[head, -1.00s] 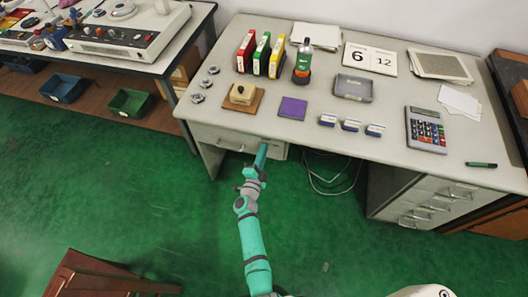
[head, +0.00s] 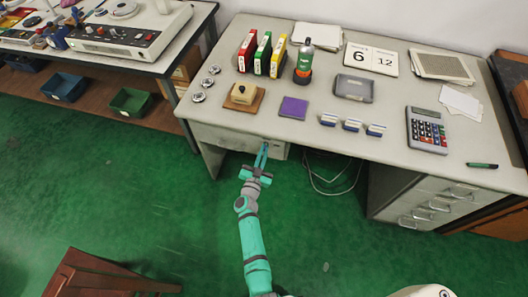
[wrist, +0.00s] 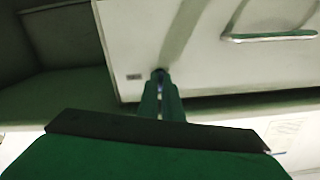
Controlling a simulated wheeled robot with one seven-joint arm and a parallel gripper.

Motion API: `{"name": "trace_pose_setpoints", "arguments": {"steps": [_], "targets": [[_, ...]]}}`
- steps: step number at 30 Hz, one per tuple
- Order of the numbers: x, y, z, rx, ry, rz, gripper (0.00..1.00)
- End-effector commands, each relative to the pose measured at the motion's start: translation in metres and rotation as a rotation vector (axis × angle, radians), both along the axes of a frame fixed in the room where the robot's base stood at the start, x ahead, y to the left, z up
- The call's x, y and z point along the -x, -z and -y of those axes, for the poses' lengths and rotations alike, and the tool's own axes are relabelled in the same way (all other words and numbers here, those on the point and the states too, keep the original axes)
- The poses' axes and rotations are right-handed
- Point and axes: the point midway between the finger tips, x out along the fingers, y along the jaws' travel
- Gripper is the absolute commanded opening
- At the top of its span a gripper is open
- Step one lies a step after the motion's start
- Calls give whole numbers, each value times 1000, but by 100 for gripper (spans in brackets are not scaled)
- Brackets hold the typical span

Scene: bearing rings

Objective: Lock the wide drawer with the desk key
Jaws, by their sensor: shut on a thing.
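The wide drawer (head: 222,138) is the pale front under the left part of the desk, and it looks closed. In the wrist view its front (wrist: 200,75) fills the upper middle, with a long handle (wrist: 272,37) at upper right. My gripper (head: 263,147) is at the right part of that front. In the wrist view my gripper (wrist: 160,98) points at the front near its lower edge, shut on a small dark bluish thing (wrist: 160,76), taken as the desk key. The key is mostly hidden between the fingers; its tip meets the front, and the keyhole cannot be seen.
The grey desk (head: 300,125) carries binders, a stamp on a wooden block (head: 242,97), a purple pad (head: 293,106) and a calculator (head: 427,130). A second drawer unit (head: 425,205) stands at right. Cables hang below the desk.

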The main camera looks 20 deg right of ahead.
Motion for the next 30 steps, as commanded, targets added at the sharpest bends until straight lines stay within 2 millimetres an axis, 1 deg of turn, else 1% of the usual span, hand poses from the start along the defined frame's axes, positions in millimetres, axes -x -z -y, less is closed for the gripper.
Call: {"name": "trace_pose_setpoints", "arguments": {"steps": [1,6,12,18,30], "targets": [[1,3,-2,27,-3,-25,0],[1,3,-2,113,-4,-83,0],[1,3,-2,178,-3,-126,0],[1,4,-1,207,-2,-146,0],[2,4,-1,211,-1,-151,0]]}}
